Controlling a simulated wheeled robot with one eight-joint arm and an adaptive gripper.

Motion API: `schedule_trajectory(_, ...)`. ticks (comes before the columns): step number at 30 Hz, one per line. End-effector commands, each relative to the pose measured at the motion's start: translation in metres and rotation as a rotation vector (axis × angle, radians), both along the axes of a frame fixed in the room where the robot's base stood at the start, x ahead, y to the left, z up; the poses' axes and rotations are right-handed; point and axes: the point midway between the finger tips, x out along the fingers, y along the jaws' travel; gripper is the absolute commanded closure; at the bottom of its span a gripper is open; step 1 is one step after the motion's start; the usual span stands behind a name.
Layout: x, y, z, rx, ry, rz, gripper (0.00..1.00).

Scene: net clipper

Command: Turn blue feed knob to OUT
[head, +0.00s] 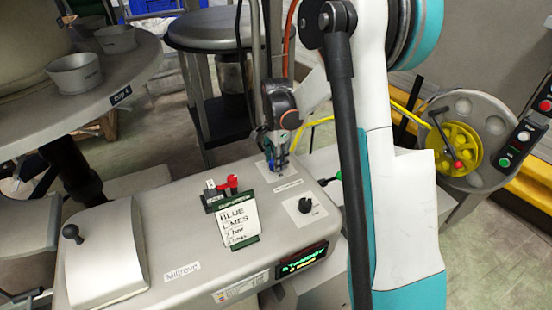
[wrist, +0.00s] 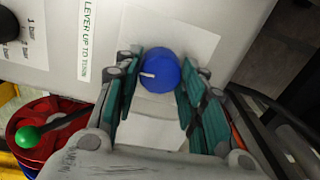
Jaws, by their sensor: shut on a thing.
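The blue feed knob (wrist: 158,75) sits on a pale plate on the grey machine top, between the teal finger pads of my gripper (wrist: 160,84) in the wrist view. Its white pointer line is on the knob's left part and points left in that view. The pads are closed around the knob's sides. In the head view my gripper (head: 277,158) points down onto the machine (head: 170,235) near its back edge, and only a little blue shows there. I cannot read any IN or OUT marks by the knob.
A red lever (head: 230,182), a green-tipped lever (wrist: 28,133) and a lit display (head: 301,260) are also close. A yellow reel (head: 455,148) stands at the right.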

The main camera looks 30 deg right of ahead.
Motion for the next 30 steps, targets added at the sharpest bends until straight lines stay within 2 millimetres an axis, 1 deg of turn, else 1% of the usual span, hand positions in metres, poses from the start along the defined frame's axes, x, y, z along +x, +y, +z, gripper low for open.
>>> schedule_trajectory(8, 0.0000, 0.0000, -0.0009, 0.000, -0.001, 0.204, 0.86)
schedule_trajectory(30, 0.0000, 0.0000, -0.0008, 0.001, -0.001, 0.908, 0.86)
